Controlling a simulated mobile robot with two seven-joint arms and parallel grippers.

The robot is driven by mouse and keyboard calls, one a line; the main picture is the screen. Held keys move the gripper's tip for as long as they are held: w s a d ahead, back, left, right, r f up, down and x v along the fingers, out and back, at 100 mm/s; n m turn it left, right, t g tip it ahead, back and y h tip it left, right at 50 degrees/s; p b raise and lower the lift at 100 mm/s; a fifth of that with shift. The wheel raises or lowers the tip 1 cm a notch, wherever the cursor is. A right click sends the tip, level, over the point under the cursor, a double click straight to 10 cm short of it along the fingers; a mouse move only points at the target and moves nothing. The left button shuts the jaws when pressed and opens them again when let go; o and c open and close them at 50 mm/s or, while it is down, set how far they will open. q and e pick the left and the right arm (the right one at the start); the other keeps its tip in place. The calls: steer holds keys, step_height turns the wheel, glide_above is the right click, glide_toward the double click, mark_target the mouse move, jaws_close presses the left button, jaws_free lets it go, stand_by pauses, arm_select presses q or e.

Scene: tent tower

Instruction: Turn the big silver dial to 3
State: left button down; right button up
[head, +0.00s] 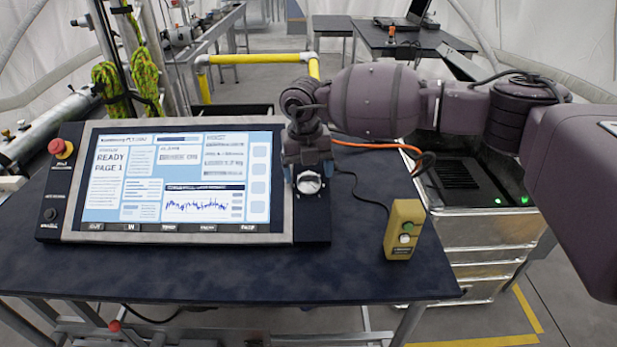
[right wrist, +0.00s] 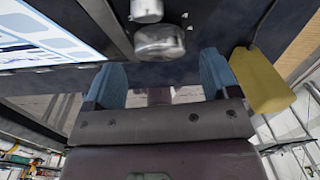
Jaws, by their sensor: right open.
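The big silver dial (head: 309,184) sits on the dark right-hand strip of the control console. In the right wrist view the dial (right wrist: 160,42) shows as a round metal knob, with a smaller silver knob (right wrist: 147,10) beyond it. My right gripper (head: 308,170) is over the strip with its fingers either side of the dial in the head view. In the right wrist view the gripper (right wrist: 162,78) is open and empty, and the dial lies just ahead of the gap between the blue fingertips. The dial's numbers and pointer are too small to read. My left gripper is not in view.
The console screen (head: 177,178) reads "READY PAGE 1". A red emergency button (head: 59,148) is at its left. A yellow button box (head: 404,229) stands right of the dial on the dark table (head: 230,280). An orange cable (head: 375,146) runs behind. The table front is clear.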

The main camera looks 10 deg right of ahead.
mark_target(309, 182)
steer(key=shift+d+f, duration=0.1)
steer(key=shift+f, duration=1.4)
steer(key=c, duration=0.9)
steer(key=shift+n, duration=0.3)
